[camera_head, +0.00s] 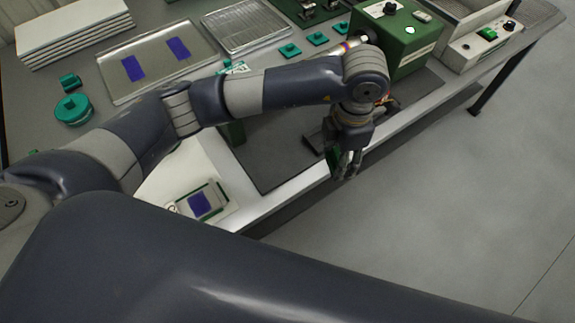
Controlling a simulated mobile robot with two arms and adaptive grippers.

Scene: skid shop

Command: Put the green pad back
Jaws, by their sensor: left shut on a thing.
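My left arm reaches across the bench from the left. Its gripper (347,172) points down near the bench's front edge, above or just in front of it. The gripper is shut on a thin dark green piece, which looks like the green pad (333,158). Only part of this pad shows beside the fingers, and the rest is hidden. My right gripper is not in view.
A tray (112,98) with two blue pads lies at the back left, beside a wire rack (245,27). A green-edged plate with a blue pad (200,204) lies at the front. A green box (407,45) stands back right. A dark mat (275,155) is largely clear.

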